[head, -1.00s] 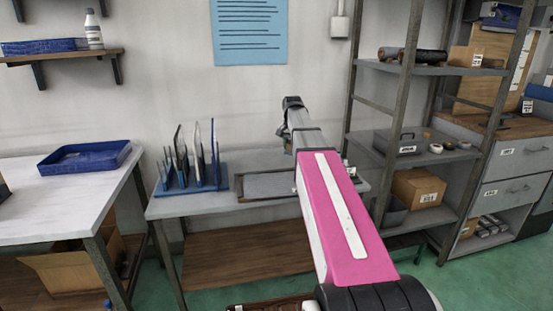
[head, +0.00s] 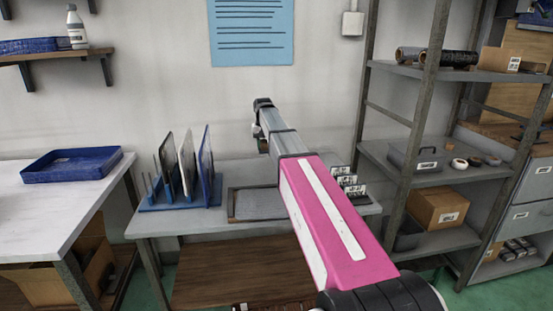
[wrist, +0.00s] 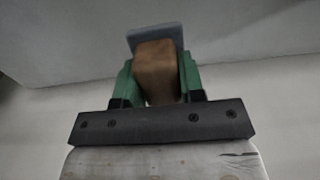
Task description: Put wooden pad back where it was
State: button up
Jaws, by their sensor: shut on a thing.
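My gripper (wrist: 157,76) shows in the wrist view, its green fingers shut on the sides of a brown wooden pad (wrist: 156,62). A flat grey-blue plate (wrist: 154,34) shows at the pad's far end; I cannot tell whether it is part of the pad. In the head view my raised pink and grey arm crosses the middle and hides the gripper and pad. A grey shallow tray with a dark rim (head: 232,217) lies on the middle table, partly behind my arm. A blue rack (head: 178,206) holding several upright panels stands to its left.
Small labelled holders (head: 350,184) stand at the table's right end. A white table (head: 60,215) with a blue tray (head: 72,165) is at the left. A grey metal shelf unit (head: 415,155) with boxes stands close at the right. A blue notice (head: 252,32) hangs on the wall.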

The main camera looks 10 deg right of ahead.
jog(key=w+d+f, duration=0.1)
jog(key=d, duration=0.1)
jog(key=w+d+f, duration=0.1)
jog(key=d, duration=0.1)
jog(key=w+d+f, duration=0.1)
jog(key=d+f, duration=0.1)
jog(key=shift+d, duration=0.1)
jog(key=shift+s+f, duration=0.1)
jog(key=shift+f, duration=1.95)
jog(key=o, duration=1)
jog(key=shift+f, duration=0.1)
jog(key=shift+c, duration=0.2)
notch_tip(320, 180, up, 12)
